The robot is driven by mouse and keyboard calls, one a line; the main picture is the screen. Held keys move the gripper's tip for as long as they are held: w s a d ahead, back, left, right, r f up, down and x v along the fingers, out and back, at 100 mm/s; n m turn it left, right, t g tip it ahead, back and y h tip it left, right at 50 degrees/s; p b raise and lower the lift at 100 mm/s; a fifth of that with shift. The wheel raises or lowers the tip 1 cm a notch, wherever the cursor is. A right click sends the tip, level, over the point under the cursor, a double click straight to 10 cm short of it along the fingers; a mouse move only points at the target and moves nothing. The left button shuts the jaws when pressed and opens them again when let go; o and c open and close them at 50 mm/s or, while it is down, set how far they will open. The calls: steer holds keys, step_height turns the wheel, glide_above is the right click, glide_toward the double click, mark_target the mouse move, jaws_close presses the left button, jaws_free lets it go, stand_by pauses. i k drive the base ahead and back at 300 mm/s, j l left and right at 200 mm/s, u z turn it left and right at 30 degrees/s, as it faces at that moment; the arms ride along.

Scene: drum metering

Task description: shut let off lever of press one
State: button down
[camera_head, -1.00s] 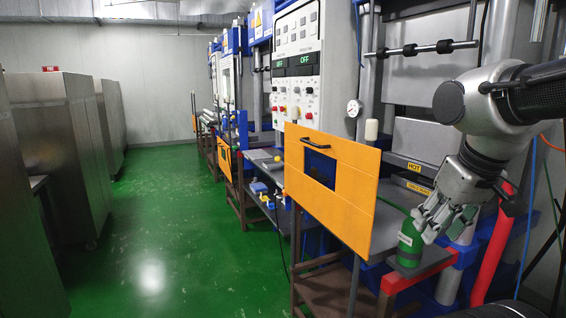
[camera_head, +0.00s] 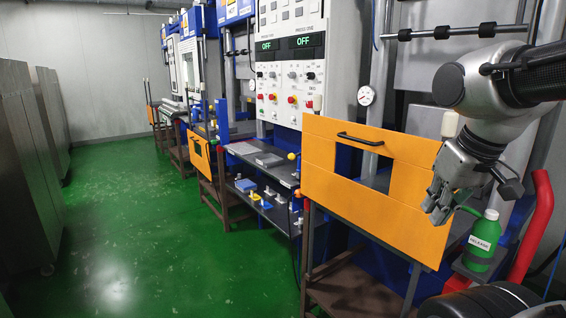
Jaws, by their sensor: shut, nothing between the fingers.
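My gripper (camera_head: 438,207) is shut and empty. It hangs in front of the right part of the orange guard panel (camera_head: 325,185), to the left of the green bottle. A cream knob (camera_head: 449,124) stands upright behind the panel, just above my gripper and partly covered by my arm. It may be the let off lever's handle, but I cannot tell which press part is the lever or how it is set. The press's grey upright and round gauge (camera_head: 366,95) show behind the panel.
The green bottle (camera_head: 481,243), labelled RELEASE, stands on a stand by a red pipe (camera_head: 535,225). The control box (camera_head: 290,60) reads OFF twice. A low shelf (camera_head: 262,205) holds small parts. The green floor (camera_head: 120,215) is clear at the left, beside grey cabinets (camera_head: 25,150).

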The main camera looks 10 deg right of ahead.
mark_target(291, 157)
steer(key=i+j+z, duration=0.1)
steer(key=j, duration=0.25)
steer(key=i+j+z, duration=0.1)
steer(key=j, duration=0.25)
steer(key=i+j, duration=0.15)
steer(key=j, duration=0.25)
steer(key=i+j+z, duration=0.15)
steer(key=j, duration=0.2)
